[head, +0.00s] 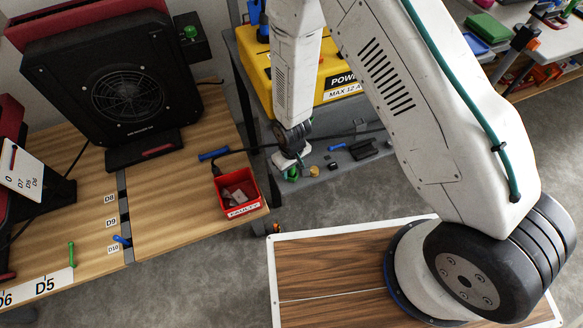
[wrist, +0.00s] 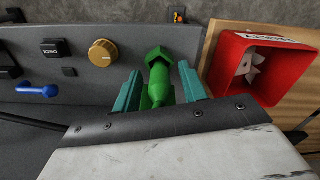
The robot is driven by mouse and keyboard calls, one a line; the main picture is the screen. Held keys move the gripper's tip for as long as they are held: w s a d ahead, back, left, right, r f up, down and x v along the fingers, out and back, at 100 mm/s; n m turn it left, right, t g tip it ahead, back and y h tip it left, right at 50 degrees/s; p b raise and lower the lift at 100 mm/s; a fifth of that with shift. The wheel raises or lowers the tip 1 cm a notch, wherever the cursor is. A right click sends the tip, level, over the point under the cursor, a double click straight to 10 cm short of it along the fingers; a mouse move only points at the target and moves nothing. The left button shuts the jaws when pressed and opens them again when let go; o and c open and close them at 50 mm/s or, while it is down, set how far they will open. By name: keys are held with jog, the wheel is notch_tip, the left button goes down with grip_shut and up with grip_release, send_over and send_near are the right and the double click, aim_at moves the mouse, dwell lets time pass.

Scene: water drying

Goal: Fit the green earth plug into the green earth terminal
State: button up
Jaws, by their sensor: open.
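My gripper (wrist: 161,84) is open over the grey bench, its two teal fingers on either side of a green piece that looks like the earth plug (wrist: 160,78). I cannot tell whether the fingers touch it. In the head view, the green piece (head: 292,173) shows small below my gripper (head: 290,160). A green knob (head: 190,32) on a black box beside the fan unit may be the earth terminal. It is far from my gripper, at the back left.
A red bin (head: 238,192) marked FAULTY stands on the wooden bench (head: 185,190), close to my gripper. A brass knob (wrist: 102,52), a blue piece (wrist: 37,91) and black parts lie on the grey bench (wrist: 85,90). The black fan unit (head: 125,95) stands at the left.

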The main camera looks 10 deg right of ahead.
jog(key=s+d+r+m, duration=0.1)
jog(key=d+r, duration=0.3)
jog(key=r, duration=0.8)
jog(key=d+r+m, duration=0.1)
jog(key=d+r, duration=0.2)
jog(key=r, duration=0.9)
jog(key=s+d+r+m, duration=0.1)
jog(key=d+r, duration=0.3)
jog(key=r, duration=0.8)
jog(key=s+d+r+m, duration=0.1)
jog(key=s+d+r, duration=0.4)
jog(key=s+r, duration=0.2)
jog(key=s+d+r+m+t, duration=0.1)
jog(key=s+d+r, duration=0.4)
jog(key=s, duration=0.5)
notch_tip(320, 180, up, 2)
jog(key=shift+s+m, duration=0.3)
jog(key=shift+m, duration=0.3)
